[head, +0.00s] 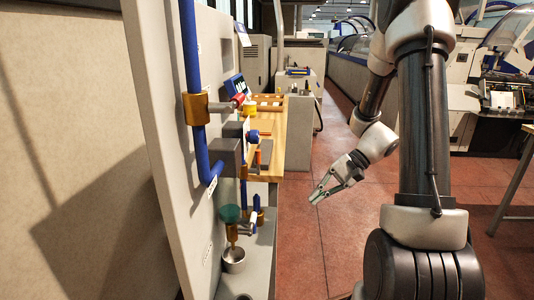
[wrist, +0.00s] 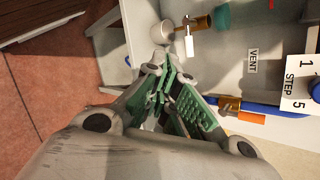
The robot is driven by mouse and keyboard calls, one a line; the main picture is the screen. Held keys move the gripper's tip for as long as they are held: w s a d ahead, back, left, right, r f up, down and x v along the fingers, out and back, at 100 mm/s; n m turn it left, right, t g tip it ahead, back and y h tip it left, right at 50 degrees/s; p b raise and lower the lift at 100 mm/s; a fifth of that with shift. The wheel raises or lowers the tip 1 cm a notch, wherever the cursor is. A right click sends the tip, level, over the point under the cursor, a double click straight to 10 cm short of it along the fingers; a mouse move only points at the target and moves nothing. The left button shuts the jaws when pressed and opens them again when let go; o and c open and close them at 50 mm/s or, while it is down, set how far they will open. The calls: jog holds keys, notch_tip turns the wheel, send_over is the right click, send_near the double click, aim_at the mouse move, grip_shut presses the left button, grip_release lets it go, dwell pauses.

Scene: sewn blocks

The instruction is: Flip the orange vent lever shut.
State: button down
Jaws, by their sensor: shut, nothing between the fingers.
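The orange vent lever (head: 258,157) stands roughly upright on the panel's edge side, at a brass valve (head: 243,172). In the wrist view the lever (wrist: 250,117) is right of the gripper and runs roughly along the blue pipe (wrist: 262,108), from its brass valve body (wrist: 231,104). A VENT label (wrist: 252,60) is on the panel nearby. My gripper (head: 318,194) is shut and empty, to the right of the panel and lower than the lever, apart from it. Its green-padded fingers (wrist: 160,92) show in the wrist view.
A wooden bench (head: 270,150) stands behind. The red tiled floor (head: 320,240) around the gripper is clear.

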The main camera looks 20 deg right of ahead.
aim_at(258, 162)
jog(key=w+f+m+t+y, duration=0.1)
jog(key=w+t+y, duration=0.35)
jog(key=w, duration=0.75)
jog(key=w+r+n+t, duration=0.2)
jog(key=w+r+t, duration=0.2)
jog(key=w+r, duration=0.2)
jog(key=shift+w+d+r+n, duration=0.15)
jog(key=shift+w+r+n, duration=0.25)
jog(key=shift+r, duration=0.1)
jog(key=shift+t+y, duration=0.25)
jog(key=w+a, duration=0.1)
jog(key=a, duration=0.8)
jog(key=shift+a, duration=0.25)
